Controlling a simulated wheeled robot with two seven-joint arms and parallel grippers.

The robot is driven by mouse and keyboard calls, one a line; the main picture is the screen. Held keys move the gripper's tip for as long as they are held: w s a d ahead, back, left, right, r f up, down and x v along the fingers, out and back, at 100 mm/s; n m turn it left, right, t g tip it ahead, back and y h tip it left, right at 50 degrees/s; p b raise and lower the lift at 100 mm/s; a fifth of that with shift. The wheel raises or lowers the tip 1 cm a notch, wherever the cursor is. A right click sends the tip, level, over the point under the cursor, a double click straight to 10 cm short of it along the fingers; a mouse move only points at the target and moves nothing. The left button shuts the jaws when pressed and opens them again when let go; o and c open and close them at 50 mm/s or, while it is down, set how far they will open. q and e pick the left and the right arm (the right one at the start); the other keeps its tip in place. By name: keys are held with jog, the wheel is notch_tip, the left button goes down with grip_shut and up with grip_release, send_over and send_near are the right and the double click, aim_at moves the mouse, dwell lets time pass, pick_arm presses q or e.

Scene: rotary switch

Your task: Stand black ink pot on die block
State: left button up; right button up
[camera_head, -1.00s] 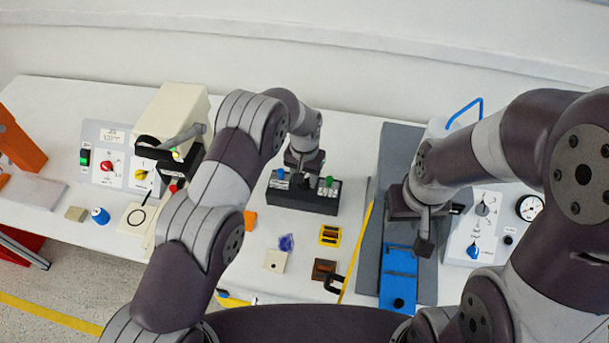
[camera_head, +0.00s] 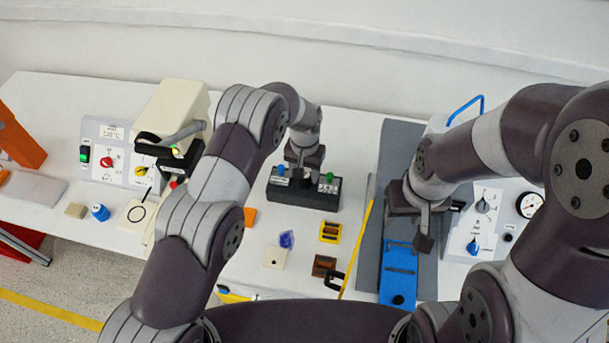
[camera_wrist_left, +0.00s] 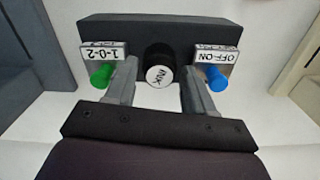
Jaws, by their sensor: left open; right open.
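The black ink pot (camera_wrist_left: 160,72), with a white cap marked INK, shows in the left wrist view at the middle of the black switch box (camera_wrist_left: 215,30). My left gripper (camera_wrist_left: 158,88) is open, with one finger on each side of the pot and a gap to each. In the head view my left gripper (camera_head: 304,172) is over the switch box (camera_head: 318,202) and largely hides the pot. My right gripper (camera_head: 424,240) is open above the blue fixture on the right. I cannot tell for sure which block is the die block; a small cream block (camera_head: 275,258) lies in front.
The switch box carries a blue and a green knob beside the pot. A brown block (camera_head: 324,265), a yellow part (camera_head: 330,232) and a blue-purple item (camera_head: 287,239) lie in front. A cream press (camera_head: 170,115) stands left, a blue fixture (camera_head: 398,272) right. White table shows between them.

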pick_arm(q)
notch_tip(320, 180, up, 10)
jog(key=f+b, duration=0.1)
jog(key=b, duration=0.2)
jog(key=s+a+r+n, duration=0.2)
jog(key=s+a+r, duration=0.5)
jog(key=a, duration=0.4)
jog(key=s+a+n, duration=0.1)
jog(key=s+a, duration=0.2)
jog(key=s, duration=0.5)
jog(key=s+a+t, duration=0.1)
jog(key=s+a, duration=0.3)
jog(key=s, duration=0.4)
jog(key=shift+a+r+n, duration=0.15)
jog(key=shift+n, duration=0.25)
